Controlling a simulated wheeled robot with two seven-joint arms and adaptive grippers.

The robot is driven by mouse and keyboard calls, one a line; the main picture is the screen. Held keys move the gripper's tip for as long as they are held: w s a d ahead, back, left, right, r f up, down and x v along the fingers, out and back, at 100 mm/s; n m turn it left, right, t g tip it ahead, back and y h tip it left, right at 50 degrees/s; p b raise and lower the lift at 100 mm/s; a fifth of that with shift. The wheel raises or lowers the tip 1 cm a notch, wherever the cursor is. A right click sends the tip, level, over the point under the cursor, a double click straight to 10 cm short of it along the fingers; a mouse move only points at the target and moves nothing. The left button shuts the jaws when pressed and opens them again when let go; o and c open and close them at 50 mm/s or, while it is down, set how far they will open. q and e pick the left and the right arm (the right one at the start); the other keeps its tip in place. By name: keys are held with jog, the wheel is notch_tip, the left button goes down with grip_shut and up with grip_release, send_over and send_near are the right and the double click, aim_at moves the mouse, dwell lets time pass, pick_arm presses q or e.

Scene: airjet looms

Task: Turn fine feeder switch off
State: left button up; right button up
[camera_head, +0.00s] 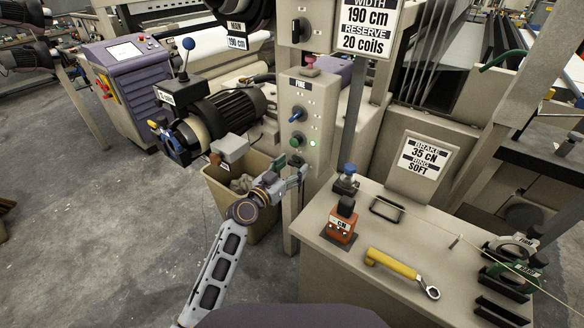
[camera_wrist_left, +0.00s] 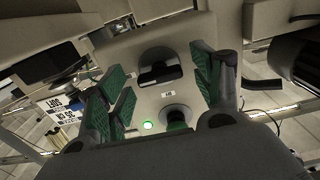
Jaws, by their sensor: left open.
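The feeder control box (camera_head: 318,100) carries a "FINE" label (camera_head: 300,84). On its face are a blue-handled knob (camera_head: 297,115), a green button (camera_head: 297,140), a lit green lamp (camera_head: 311,142) and, lower down, a black rotary switch partly hidden by my gripper. My left gripper (camera_head: 288,178) is open at the lower part of this face. In the left wrist view, the black switch (camera_wrist_left: 160,68) shows between and beyond the green-padded fingers (camera_wrist_left: 165,88), its bar nearly crosswise. The lit lamp (camera_wrist_left: 147,126) and dark green button (camera_wrist_left: 176,117) show below it. My right gripper is out of view.
A motor-like feeder (camera_head: 225,110) and a bin (camera_head: 212,182) are left of the box. At right, a table (camera_head: 330,270) holds an orange block (camera_head: 342,222) and a yellow-handled wrench (camera_head: 395,265). Open floor lies at the left.

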pick_arm(q)
jog(key=shift+w+d, duration=0.15)
jog(key=c, duration=1)
